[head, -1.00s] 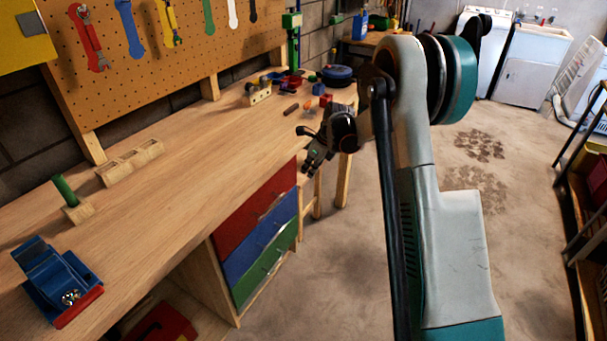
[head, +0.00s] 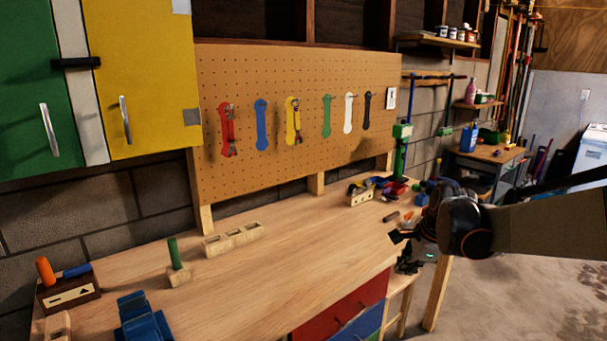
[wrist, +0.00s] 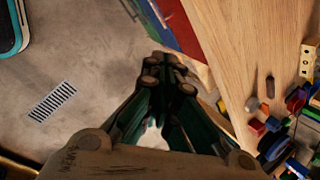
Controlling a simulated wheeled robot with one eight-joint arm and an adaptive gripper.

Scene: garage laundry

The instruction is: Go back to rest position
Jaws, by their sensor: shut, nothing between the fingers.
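My gripper (head: 404,252) is at the right of the head view, by the right end of the wooden workbench (head: 290,262). In the wrist view my gripper (wrist: 168,68) points down past the bench edge, over the concrete floor (wrist: 75,60). Its fingers are together with nothing between them. My arm reaches in from the right edge of the head view.
Small coloured toy parts (wrist: 275,128) lie on the bench beside my gripper. A blue vise (head: 143,318), a wooden block with a green peg (head: 175,262) and a pegboard with tools (head: 300,110) are further left.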

